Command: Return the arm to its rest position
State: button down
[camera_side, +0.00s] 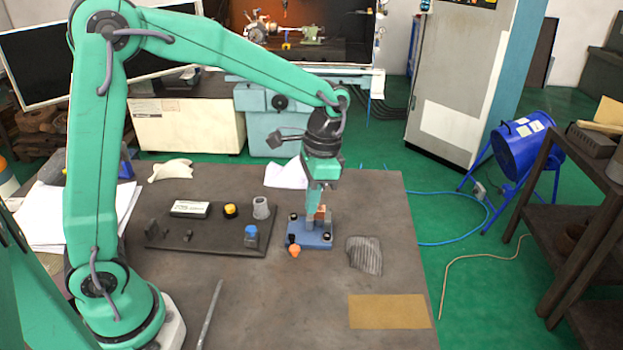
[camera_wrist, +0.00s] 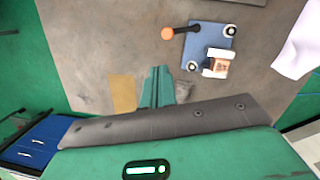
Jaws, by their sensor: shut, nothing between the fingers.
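My green arm reaches out over the grey table. My gripper (camera_side: 314,200) points down, its fingers together and empty. In the wrist view the closed fingers (camera_wrist: 158,84) show against the table, apart from the chuck in that picture. The indexing chuck is a blue base (camera_side: 310,240) with an orange knob (camera_side: 294,251) at its front left. In the wrist view the blue base (camera_wrist: 205,42) bears a pale block with a copper-coloured piece (camera_wrist: 216,65), and the orange knob (camera_wrist: 168,33) is on an arm. The side view shows the fingers overlapping the chuck; their height above it is hard to tell.
A dark board (camera_side: 170,240) left of the chuck carries a white box (camera_side: 190,209), a yellow-topped item (camera_side: 230,211), a grey cup (camera_side: 261,207) and a blue-capped jar (camera_side: 251,236). Right are a ribbed grey piece (camera_side: 365,256) and a tan mat (camera_side: 389,311). A rod (camera_side: 210,313) lies in front.

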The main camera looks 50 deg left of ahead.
jog(key=s+a+r+n+t, duration=0.2)
jog(key=s+r+t, duration=0.1)
jog(key=s, duration=0.4)
jog(key=s+a+r+n+t, duration=0.3)
jog(key=s+r, duration=0.3)
jog(key=s, duration=0.2)
jog(key=shift+s+a+r+n+t, duration=0.15)
jog(key=shift+s+a+n+t, duration=0.2)
jog(key=shift+t, duration=0.45)
